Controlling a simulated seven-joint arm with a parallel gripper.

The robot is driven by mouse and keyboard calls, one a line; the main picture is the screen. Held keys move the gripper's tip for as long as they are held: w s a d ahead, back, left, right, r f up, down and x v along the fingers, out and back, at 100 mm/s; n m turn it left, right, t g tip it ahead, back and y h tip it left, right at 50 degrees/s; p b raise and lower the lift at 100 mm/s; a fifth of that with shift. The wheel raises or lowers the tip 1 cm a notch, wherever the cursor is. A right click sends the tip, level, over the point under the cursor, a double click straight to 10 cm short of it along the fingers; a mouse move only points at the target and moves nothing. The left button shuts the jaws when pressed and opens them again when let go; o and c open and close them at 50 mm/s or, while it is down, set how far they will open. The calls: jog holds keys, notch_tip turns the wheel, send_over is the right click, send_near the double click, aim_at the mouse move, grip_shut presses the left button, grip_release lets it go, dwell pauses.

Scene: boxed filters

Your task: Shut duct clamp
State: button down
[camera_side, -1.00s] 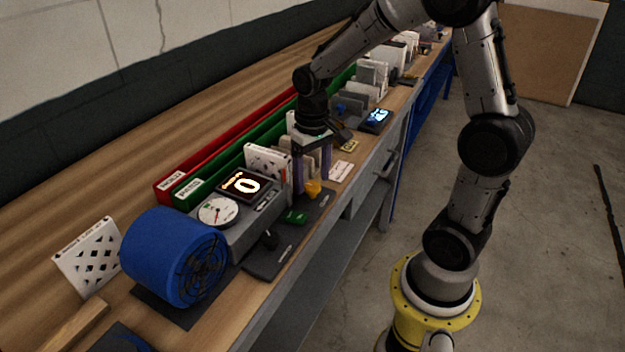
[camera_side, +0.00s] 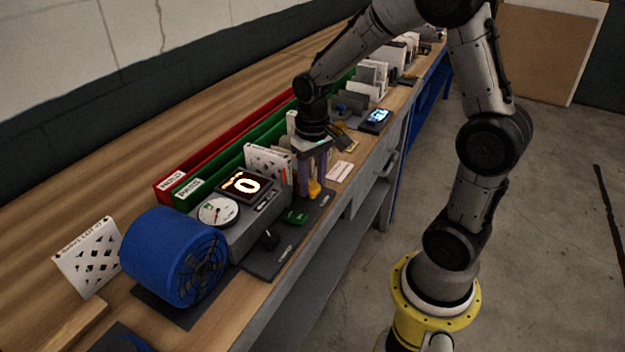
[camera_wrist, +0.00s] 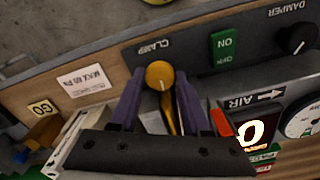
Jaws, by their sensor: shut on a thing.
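The duct clamp lever is yellow with a round knob (camera_wrist: 160,75) and stands on a dark panel marked CLAMP. In the wrist view my gripper (camera_wrist: 160,100) has its two purple fingers on either side of the lever, below the knob, and is shut on it. In the side view my gripper (camera_side: 312,186) reaches down to the panel and the yellow lever (camera_side: 315,189) shows beside its fingers. A boxed filter (camera_side: 268,163) stands in the duct unit, left of the gripper. Part of the lever is hidden by the fingers.
A green ON button (camera_wrist: 224,48) and a black DAMPER knob (camera_wrist: 299,38) sit beside the clamp. A blue fan (camera_side: 172,256), a gauge (camera_side: 217,211) and a display reading 0 (camera_side: 243,186) stand nearby. Red and green bins (camera_side: 170,190) lie behind.

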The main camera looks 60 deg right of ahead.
jog(key=shift+m, duration=0.4)
jog(key=m, duration=1.3)
jog(key=shift+m, duration=1.9)
jog(key=shift+c, duration=1.8)
grip_release()
